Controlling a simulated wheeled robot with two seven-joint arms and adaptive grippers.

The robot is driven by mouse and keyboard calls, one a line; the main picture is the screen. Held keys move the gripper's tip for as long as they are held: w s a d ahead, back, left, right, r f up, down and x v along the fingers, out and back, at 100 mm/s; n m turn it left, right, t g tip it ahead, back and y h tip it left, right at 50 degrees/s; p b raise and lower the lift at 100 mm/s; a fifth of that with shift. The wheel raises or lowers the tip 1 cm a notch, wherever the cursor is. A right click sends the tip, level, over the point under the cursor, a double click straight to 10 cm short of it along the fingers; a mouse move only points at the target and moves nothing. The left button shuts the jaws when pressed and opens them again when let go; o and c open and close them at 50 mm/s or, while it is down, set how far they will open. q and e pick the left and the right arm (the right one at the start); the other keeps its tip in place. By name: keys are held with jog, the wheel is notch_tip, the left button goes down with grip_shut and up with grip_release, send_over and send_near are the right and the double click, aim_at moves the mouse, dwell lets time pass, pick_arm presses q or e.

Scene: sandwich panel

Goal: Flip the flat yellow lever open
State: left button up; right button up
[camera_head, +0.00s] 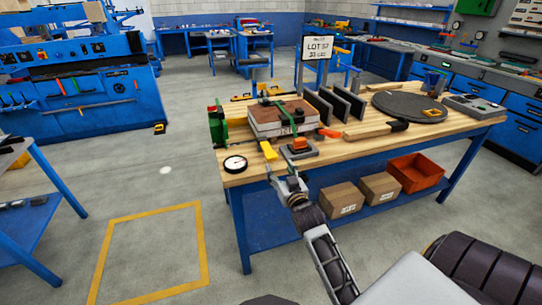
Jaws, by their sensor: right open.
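The flat yellow lever (268,151) sits at the near left corner of a stacked panel block (282,118) on the wooden workbench, pointing towards the bench's front edge. Whether it lies flat or is raised is too small to tell. My right gripper (281,173) is open at the bench's front edge, just below the lever in the picture. Its fingers point towards the lever, and no contact can be made out. My left gripper is not in view.
A dial gauge (235,164) lies left. A mallet (376,130), upright dark plates (340,105) and a round dark disc (409,105) fill the right.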

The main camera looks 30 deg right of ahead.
aim_at(273, 158)
jog(key=shift+b+x, duration=0.35)
jog(key=shift+x, duration=4.7)
jog(key=shift+d, duration=0.1)
jog(key=shift+c, duration=0.2)
